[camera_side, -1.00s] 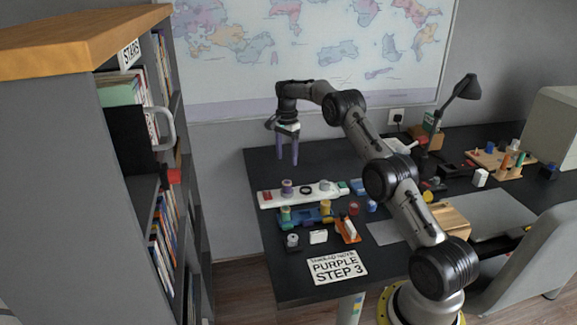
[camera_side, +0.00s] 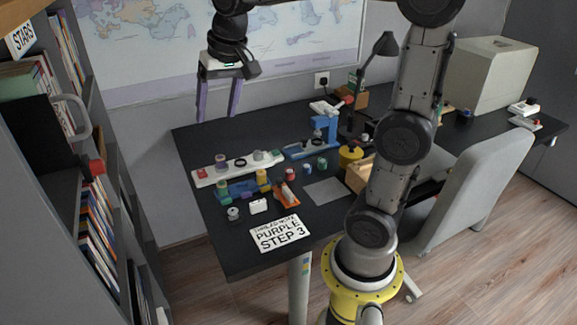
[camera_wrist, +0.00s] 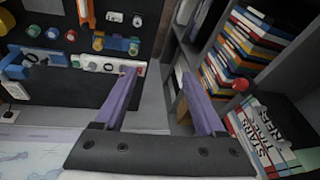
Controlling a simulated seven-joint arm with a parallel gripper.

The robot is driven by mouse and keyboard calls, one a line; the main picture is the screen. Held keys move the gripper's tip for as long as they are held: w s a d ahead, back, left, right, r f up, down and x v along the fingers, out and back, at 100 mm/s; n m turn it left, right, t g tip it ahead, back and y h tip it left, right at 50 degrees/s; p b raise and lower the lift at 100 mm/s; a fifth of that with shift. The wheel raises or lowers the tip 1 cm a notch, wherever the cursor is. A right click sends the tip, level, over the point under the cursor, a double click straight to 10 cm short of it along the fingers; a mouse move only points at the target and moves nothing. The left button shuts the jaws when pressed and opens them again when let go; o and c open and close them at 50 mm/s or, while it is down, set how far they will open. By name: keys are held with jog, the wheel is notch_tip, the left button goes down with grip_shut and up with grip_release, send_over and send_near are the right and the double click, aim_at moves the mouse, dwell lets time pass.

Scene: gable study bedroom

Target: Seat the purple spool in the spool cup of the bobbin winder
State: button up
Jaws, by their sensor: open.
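My gripper (camera_side: 218,115) hangs open and empty, its two purple fingers spread, above and behind the far left corner of the desk. In the wrist view its fingers (camera_wrist: 158,75) have nothing between them. A blue device with an upright post (camera_side: 325,130) and a flat base looks like the bobbin winder. It stands right of the strip, and I cannot make out its spool cup.
A bookshelf (camera_side: 75,185) stands at left; a lamp (camera_side: 385,45) rises behind.

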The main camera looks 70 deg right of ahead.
jog(key=s+a+f+n+t, duration=0.1)
jog(key=s+a+f+n, duration=0.2)
jog(key=s, duration=0.5)
jog(key=s+a+f+n+t, duration=0.1)
jog(key=s+a+f+n, duration=0.2)
jog(key=s, duration=0.6)
jog(key=shift+s+a+n+y, duration=0.25)
jog(key=shift+a+n+y, duration=0.15)
jog(key=shift+a+n, duration=0.15)
